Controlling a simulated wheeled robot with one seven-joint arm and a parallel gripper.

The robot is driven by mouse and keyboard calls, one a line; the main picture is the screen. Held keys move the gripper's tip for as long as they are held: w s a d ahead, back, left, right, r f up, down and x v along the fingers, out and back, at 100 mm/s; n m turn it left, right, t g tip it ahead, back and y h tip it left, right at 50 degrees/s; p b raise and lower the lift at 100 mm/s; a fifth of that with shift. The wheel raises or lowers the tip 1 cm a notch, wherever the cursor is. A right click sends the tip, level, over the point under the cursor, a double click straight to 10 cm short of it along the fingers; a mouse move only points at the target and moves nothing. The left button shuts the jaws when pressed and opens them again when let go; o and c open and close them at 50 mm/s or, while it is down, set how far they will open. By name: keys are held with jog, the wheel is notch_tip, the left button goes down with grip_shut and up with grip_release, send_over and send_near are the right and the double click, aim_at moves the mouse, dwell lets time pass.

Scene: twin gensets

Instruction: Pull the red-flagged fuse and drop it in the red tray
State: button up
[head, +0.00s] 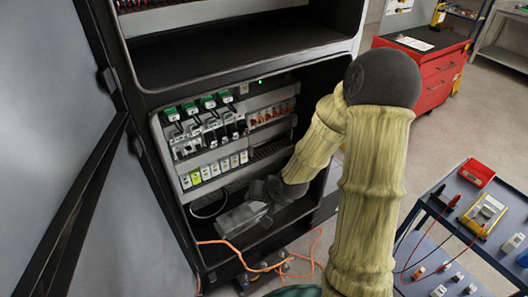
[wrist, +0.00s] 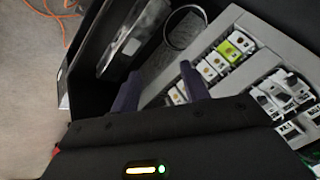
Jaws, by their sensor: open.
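The open cabinet (head: 220,150) holds rows of electrical modules. A row of small orange-red parts (head: 272,114) sits at its upper right. A lower row of white modules (head: 222,165) includes one yellow-green module (head: 195,177), which also shows in the wrist view (wrist: 229,52). I cannot make out a red flag on any single fuse. My gripper (head: 262,198) is low in the cabinet, below the white row. In the wrist view its two dark fingers (wrist: 160,72) stand apart with nothing between them. The red tray (head: 477,172) lies on the cart at the right.
The cart (head: 425,205) carries a yellow meter (head: 483,215) with leads and several small parts. A clear cover-like item (head: 240,218) and a wire loop (wrist: 184,27) are near my gripper. An orange cable (head: 265,268) trails below. The cabinet door (head: 60,130) stands open at the left.

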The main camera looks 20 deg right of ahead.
jog(key=w+a+m+t+y, duration=0.1)
jog(key=w+m+t+y, duration=0.1)
jog(key=w, duration=0.2)
jog(key=m+t+b, duration=0.1)
jog(key=m+t, duration=0.8)
jog(key=m, duration=0.1)
send_near(246, 131)
jog(key=shift+s+d+f+n, duration=0.2)
jog(key=shift+s+d+n, duration=0.1)
jog(key=shift+s+d, duration=0.05)
jog(key=shift+b+x, duration=0.5)
jog(key=shift+x, duration=4.5)
jog(key=shift+a+r, duration=0.1)
jog(key=shift+a, duration=0.05)
